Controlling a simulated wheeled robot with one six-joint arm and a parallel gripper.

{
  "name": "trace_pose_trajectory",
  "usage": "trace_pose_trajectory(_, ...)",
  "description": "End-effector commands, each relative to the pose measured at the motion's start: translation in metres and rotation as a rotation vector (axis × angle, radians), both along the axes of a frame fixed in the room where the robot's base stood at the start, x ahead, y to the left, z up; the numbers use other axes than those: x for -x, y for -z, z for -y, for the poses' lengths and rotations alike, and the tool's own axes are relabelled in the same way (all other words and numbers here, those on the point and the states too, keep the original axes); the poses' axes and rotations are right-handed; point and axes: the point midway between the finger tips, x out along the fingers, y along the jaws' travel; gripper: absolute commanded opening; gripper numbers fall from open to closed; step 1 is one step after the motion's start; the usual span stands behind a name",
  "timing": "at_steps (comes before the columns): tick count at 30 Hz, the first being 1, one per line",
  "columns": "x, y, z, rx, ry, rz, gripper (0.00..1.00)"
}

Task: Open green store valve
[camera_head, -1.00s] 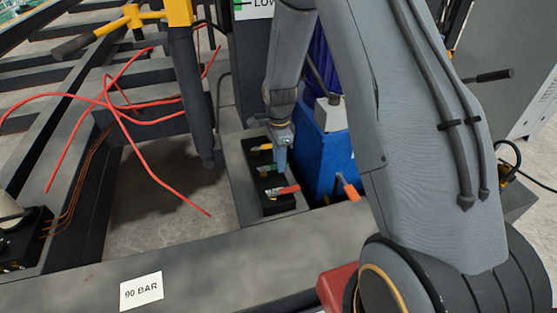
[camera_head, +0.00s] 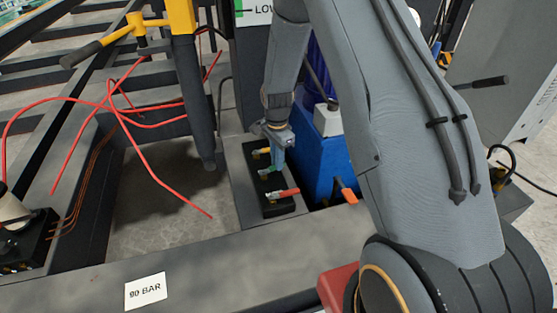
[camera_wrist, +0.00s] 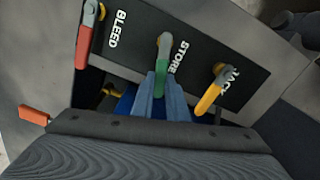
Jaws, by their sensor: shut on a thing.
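The green store valve handle (camera_wrist: 160,80) sits in the middle of the black valve block (camera_wrist: 133,60) in the wrist view, beside the word STORE. My gripper (camera_wrist: 160,88) is shut on the green handle, its blue fingers on either side of it. The red bleed handle (camera_wrist: 84,42) is to its left and the yellow jack handle (camera_wrist: 208,98) to its right. In the head view, my gripper (camera_head: 278,165) reaches down over the valve block (camera_head: 278,208), and the green handle (camera_head: 270,170) is partly hidden by the fingers. The red handle (camera_head: 284,193) is nearer the camera.
A blue box (camera_head: 318,165) stands close to the right of the valve block. An orange-red handle (camera_head: 345,192) sticks out there. Red hoses (camera_head: 140,150) hang at left, and a yellow-and-black post (camera_head: 190,80) stands nearby. A grey beam with a 90 BAR label (camera_head: 146,291) crosses the front.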

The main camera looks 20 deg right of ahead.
Motion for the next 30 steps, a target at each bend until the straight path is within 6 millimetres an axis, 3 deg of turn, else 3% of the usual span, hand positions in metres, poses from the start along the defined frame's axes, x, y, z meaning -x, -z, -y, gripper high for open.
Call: trace_pose_trajectory(30, -0.037, -0.001, -0.036, 0.000, -0.959, 0.000, 0.00)
